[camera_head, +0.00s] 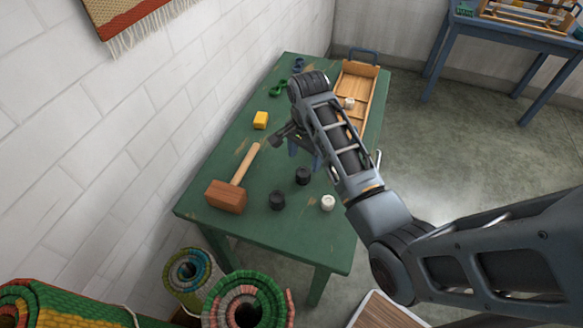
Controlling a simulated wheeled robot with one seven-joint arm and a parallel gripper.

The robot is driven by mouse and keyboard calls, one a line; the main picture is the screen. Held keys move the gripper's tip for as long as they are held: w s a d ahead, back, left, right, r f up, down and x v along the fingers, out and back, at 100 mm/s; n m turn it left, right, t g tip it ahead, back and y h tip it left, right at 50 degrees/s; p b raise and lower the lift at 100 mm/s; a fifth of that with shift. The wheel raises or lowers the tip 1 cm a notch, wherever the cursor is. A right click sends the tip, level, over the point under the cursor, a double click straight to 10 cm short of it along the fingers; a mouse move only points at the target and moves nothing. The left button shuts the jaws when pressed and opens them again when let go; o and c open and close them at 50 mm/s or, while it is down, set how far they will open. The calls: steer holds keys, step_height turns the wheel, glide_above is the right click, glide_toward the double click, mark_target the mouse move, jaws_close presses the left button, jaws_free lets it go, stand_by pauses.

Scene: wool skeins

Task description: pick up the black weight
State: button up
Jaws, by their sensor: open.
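Two small black cylinders stand on the green table (245,160), and either fits the black weight. One black weight (277,200) is near the front edge, right of the mallet. The other black weight (303,176) is a little farther back and to the right.
A wooden mallet (228,195) lies at the left. A white cylinder (328,202) stands right of the weights. A yellow block (260,120), green (279,88) and blue (298,65) items lie behind. A wooden tray (373,75) is back right. Rolled textiles (245,300) stand in front.

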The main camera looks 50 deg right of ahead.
mark_target(303, 172)
steer(key=shift+w+f, duration=0.1)
steer(key=shift+f, duration=0.15)
steer(key=shift+f+p, duration=0.35)
steer(key=shift+f, duration=3.25)
steer(key=shift+c, duration=0.3)
jaws_close()
